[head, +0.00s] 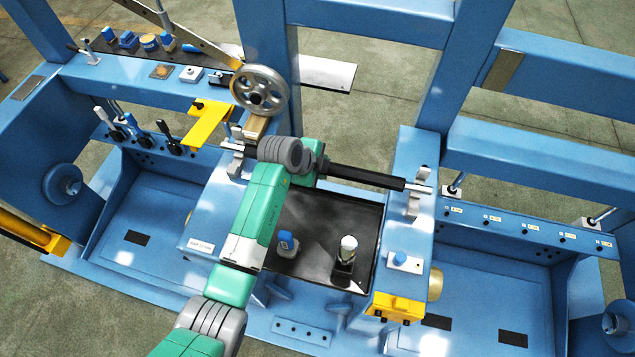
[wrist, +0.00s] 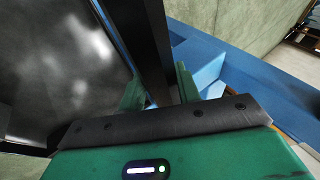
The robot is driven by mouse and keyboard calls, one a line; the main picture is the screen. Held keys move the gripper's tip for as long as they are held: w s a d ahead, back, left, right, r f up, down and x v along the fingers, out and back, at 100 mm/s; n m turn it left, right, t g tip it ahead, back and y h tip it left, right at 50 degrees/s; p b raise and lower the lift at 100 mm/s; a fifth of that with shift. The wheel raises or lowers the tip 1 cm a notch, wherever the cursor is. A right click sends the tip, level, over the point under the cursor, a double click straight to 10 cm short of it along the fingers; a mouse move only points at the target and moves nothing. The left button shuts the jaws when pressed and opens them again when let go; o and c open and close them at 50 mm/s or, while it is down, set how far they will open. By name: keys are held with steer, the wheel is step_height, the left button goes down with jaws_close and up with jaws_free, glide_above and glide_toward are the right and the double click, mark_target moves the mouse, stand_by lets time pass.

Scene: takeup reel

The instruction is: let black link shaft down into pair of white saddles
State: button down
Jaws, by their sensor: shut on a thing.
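The black link shaft (head: 367,178) lies across the black tray opening in the head view, its silver right end above the right white saddle (head: 413,205). The left white saddle (head: 236,166) stands on the opposite blue ledge; my arm partly hides the shaft's left part, so I cannot tell how that end sits. My gripper (head: 318,169) is shut on the shaft near its middle. In the wrist view the shaft (wrist: 148,45) runs between the two green fingers of my gripper (wrist: 158,90). Whether the right end touches its saddle is unclear.
The black tray (head: 315,262) below holds a blue-topped piece (head: 287,243) and a white-topped piece (head: 347,250). A grey handwheel (head: 260,91) and a yellow bracket (head: 207,122) stand at the back left. Blue frame posts rise behind the shaft.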

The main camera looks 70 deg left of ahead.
steer(key=shift+r, duration=0.2)
steer(key=shift+f+b, duration=1.3)
steer(key=shift+f, duration=0.65)
steer(key=shift+f, duration=0.15)
steer(key=shift+f+b, duration=0.8)
steer(key=shift+f, duration=0.15)
steer(key=c, duration=1.1)
jaws_free()
steer(key=shift+w+r, duration=0.1)
steer(key=shift+o, duration=0.9)
steer(key=shift+a, duration=0.1)
